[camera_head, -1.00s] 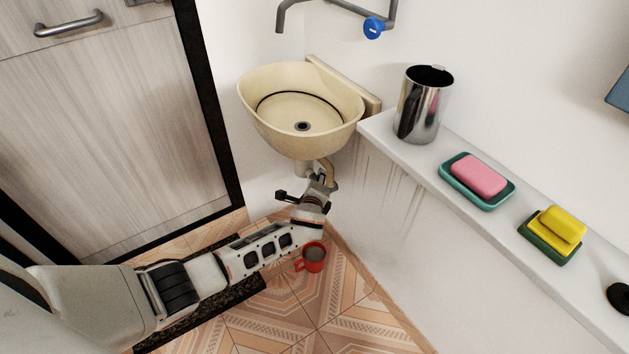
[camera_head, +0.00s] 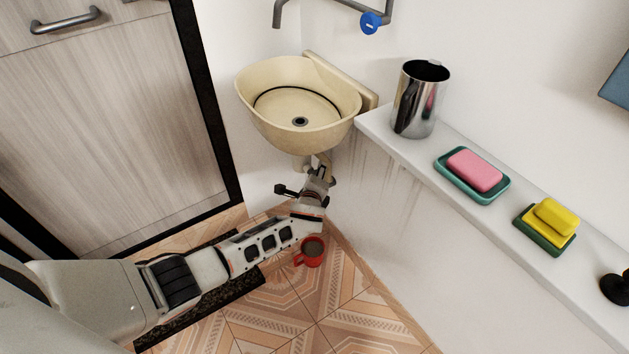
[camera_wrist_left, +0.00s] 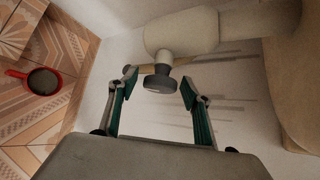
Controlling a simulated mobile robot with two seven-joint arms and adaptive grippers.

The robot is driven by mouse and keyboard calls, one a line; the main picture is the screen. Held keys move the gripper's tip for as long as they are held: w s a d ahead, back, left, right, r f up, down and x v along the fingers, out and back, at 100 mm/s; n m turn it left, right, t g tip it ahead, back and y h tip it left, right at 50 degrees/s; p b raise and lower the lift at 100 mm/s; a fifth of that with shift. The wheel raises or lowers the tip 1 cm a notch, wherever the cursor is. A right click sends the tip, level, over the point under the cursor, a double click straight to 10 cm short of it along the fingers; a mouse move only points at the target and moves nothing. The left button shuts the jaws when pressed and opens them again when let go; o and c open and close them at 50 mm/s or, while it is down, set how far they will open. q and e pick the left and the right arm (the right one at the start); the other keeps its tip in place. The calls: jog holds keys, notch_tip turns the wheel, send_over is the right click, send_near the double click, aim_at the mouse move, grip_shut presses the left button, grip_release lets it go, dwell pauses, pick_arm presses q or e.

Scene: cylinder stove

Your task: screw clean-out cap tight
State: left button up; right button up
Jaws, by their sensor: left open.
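The clean-out cap (camera_wrist_left: 160,83) is a dark grey round knob below a pale trap body (camera_wrist_left: 182,32) in the left wrist view. My left gripper (camera_wrist_left: 158,79) is open, with one green-padded finger on each side of the cap and visible gaps between. Its tips reach about the cap's height in the picture; I cannot tell their exact depth. In the head view, my left gripper (camera_head: 318,177) is under the cream basin (camera_head: 299,104), close to the drain pipe, and the cap itself is hidden there. My right gripper is not in view.
A white ledge (camera_head: 408,150) carries a metal cup (camera_head: 419,98), a pink soap (camera_head: 474,170) and a yellow sponge (camera_head: 555,217). The wall is close beside the gripper.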

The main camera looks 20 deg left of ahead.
pick_arm(q)
jog(key=v, duration=1.2)
